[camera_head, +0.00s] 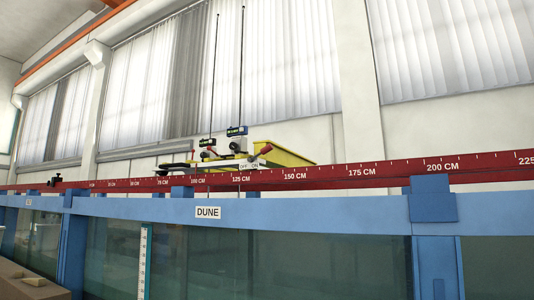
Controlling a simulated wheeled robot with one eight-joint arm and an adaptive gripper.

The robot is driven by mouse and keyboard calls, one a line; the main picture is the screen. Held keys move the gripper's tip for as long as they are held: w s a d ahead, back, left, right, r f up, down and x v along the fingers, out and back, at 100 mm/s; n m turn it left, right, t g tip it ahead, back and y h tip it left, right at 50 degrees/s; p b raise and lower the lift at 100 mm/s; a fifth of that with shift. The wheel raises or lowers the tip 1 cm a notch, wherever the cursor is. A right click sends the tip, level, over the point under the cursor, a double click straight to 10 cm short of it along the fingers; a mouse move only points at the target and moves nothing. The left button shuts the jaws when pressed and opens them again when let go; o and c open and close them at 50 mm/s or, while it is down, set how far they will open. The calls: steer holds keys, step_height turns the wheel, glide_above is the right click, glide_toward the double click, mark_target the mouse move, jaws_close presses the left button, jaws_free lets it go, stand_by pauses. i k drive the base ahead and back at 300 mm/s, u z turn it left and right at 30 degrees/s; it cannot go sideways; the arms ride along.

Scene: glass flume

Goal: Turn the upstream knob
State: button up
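A yellow carriage (285,156) sits on top of the flume, behind the red ruled rail. Two thin black upright rods rise from it, each with a small dark display near its foot: the left display (208,142) and the right display (237,130). A small dark round part (234,147), perhaps a knob, shows below the right display, and another (206,154) below the left one. I cannot tell which is the upstream knob. A small white label (249,165) on the carriage is too small to read surely. My gripper is not in view.
The red rail (345,174) with centimetre marks runs along the flume's top. Below it are a blue frame beam (330,208) with a "DUNE" label (208,212), and glass panels (290,260). A brown box-like object (30,283) stands at lower left.

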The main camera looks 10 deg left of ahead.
mark_target(233, 146)
steer(key=z, duration=0.6)
steer(key=k, duration=1)
steer(key=u, duration=1.8)
steer(key=i, duration=1)
steer(key=u, duration=0.05)
